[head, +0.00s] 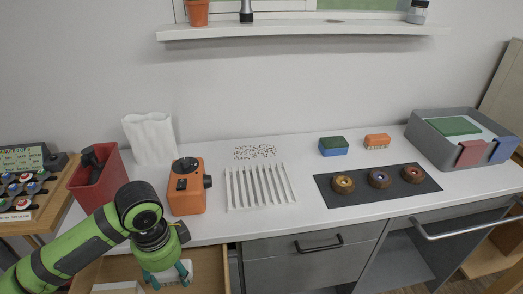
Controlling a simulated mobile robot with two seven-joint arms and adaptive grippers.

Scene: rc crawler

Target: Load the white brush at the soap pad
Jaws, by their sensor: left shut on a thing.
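My left gripper (168,278) is low in the picture, over the open wooden drawer (209,262). Its teal fingers are shut on a whitish thing, mostly hidden by the gripper and cut by the bottom edge; I cannot tell for sure that it is the white brush. A flat green pad (454,126) lies in the grey bin (425,123) at the far right; I cannot tell whether it is the soap pad. An orange brush (377,140) with pale bristles and a green-and-blue block (333,146) stand on the counter. My right gripper is out of view.
An orange device (187,190), a red bin (98,178) and a white vase (150,139) stand near my left arm. A white slatted rack (260,187), scattered crumbs (254,152) and a black mat (345,200) with three round brown things are farther right. The front counter strip is clear.

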